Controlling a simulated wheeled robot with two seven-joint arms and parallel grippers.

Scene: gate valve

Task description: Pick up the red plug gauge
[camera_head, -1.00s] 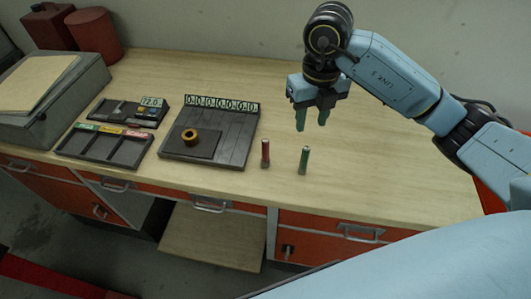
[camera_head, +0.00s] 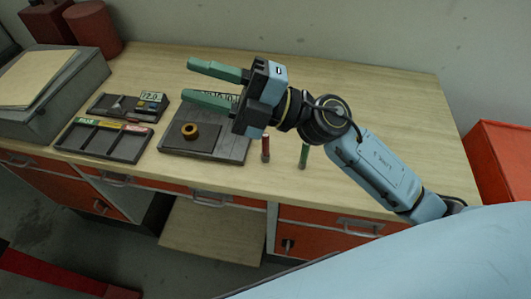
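The red plug gauge (camera_head: 265,147) stands upright on the workbench, just right of the dark plate; my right gripper's body is above it in the picture and close to its top. A green plug gauge (camera_head: 304,155) stands upright to its right, partly hidden by my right arm. My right gripper (camera_head: 200,82) is open and empty, its green fingers spread wide and pointing left over the dark plate. My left gripper is not in view.
The dark plate (camera_head: 224,151) carries a brass ring (camera_head: 190,131). A divided tray (camera_head: 127,147) with coloured labels and a small display unit (camera_head: 151,98) lie left of it. A grey sloped box (camera_head: 84,87) is far left. The bench's right side (camera_head: 420,110) is clear.

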